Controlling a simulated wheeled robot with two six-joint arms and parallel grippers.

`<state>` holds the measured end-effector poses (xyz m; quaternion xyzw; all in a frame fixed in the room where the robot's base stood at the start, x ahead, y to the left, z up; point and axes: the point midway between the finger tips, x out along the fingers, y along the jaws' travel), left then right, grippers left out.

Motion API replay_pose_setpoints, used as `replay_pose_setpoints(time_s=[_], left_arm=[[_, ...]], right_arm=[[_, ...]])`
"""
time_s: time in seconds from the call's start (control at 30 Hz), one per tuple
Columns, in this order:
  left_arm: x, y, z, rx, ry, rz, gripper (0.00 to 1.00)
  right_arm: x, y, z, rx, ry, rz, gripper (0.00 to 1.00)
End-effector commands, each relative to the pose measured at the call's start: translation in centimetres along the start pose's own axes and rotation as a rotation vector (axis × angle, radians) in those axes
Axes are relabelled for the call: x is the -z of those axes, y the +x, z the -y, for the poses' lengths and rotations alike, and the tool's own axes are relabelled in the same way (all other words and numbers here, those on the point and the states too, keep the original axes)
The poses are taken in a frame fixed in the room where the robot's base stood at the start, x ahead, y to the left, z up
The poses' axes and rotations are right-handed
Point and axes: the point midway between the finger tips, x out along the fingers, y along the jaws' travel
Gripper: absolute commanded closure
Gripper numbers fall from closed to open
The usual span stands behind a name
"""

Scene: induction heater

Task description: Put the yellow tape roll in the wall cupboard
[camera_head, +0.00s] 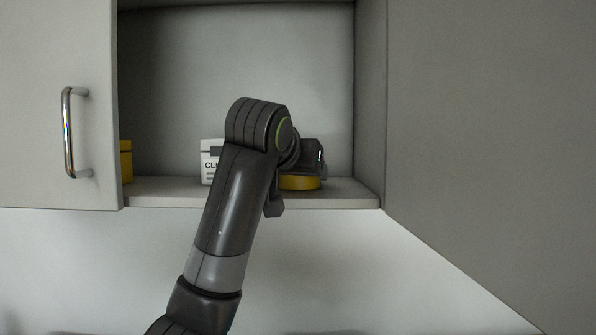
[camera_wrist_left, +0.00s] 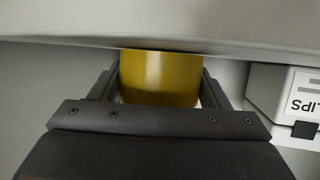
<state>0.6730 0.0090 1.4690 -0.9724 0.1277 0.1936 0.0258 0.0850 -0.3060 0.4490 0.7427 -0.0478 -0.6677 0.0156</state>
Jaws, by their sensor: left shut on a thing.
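The yellow tape roll (camera_head: 300,183) is inside the open wall cupboard (camera_head: 240,197), at the right part of its shelf. It is down at the shelf's level; I cannot tell whether it rests there or hangs just above. My left gripper (camera_head: 312,160) is over the roll, partly hidden by my own arm. In the left wrist view the roll (camera_wrist_left: 160,75) sits between the two fingers of my left gripper (camera_wrist_left: 160,88), which is shut on it. A pale board edge crosses that view and hides part of the roll. My right gripper is not in view.
A white clips box (camera_head: 209,160) stands on the shelf left of the roll, also in the left wrist view (camera_wrist_left: 275,90). A yellow object (camera_head: 126,161) is partly behind the left door (camera_head: 40,110). A large grey panel (camera_head: 490,120) stands at right.

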Motion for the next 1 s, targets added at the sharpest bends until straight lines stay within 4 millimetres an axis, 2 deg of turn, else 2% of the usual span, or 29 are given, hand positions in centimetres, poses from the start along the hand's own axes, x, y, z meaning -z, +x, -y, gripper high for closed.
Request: replay_pose_setpoints(time_s=[0.17, 0.2, 0.33, 0.73, 0.87, 1.0], left_arm=[[-0.4, 0.2, 0.0, 0.000, 0.000, -0.001, 0.55], [-0.3, 0.1, 0.0, 0.000, 0.000, 0.000, 0.25], [-0.3, 0.1, 0.0, 0.000, 0.000, 0.000, 0.08], [0.1, -0.3, 0.0, 0.000, 0.000, -0.002, 0.08], [-0.1, -2.4, 0.0, -0.001, 0.001, -0.006, 0.08], [-0.2, -5.8, 0.0, 0.000, 0.001, -0.007, 0.08]], right_arm=[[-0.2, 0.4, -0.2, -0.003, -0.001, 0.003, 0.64], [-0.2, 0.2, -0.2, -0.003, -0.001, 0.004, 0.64], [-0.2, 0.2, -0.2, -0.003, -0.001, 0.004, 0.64], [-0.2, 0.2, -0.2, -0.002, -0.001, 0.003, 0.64], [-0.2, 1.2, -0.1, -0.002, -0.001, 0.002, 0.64], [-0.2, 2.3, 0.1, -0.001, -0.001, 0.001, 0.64]])
